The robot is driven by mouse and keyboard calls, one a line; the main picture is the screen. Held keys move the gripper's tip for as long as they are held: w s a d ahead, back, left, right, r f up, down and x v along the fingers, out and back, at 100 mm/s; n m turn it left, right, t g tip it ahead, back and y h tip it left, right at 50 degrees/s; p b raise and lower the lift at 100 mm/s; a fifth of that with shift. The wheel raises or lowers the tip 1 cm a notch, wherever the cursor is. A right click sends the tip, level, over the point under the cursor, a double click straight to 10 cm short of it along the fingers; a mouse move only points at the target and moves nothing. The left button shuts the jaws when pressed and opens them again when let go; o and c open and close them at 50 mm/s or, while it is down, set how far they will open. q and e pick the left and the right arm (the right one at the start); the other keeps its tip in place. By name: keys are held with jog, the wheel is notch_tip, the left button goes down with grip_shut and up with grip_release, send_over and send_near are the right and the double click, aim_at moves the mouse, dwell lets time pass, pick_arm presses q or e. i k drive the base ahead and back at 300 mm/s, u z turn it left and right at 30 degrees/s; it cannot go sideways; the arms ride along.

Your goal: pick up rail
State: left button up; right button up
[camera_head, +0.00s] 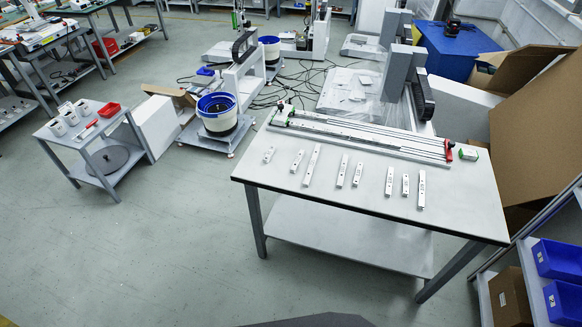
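Several short silver rails lie apart from each other in a row on the grey table (340,198). The leftmost is a small rail (269,154). Right of it are a short rail (297,161) and a longer rail (312,165). Two short rails lie near the middle, a left one (342,171) and a right one (358,174). At the right lie a rail (389,181), a shorter rail (405,185) and a longer rail (421,188). The frame does not show which rail the task means. Neither of my grippers is in view.
A long rail assembly (365,135) with a red end piece (449,150) lies along the table's back edge. A small green-and-white block (468,154) sits at its right. The table's front strip is clear. A blue-rimmed bucket (218,115) stands behind left, and cardboard (540,140) leans at right.

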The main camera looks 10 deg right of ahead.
aim_at(307, 181)
jog(key=u, duration=1)
jog(key=i, duration=3.1)
jog(key=z, duration=3.15)
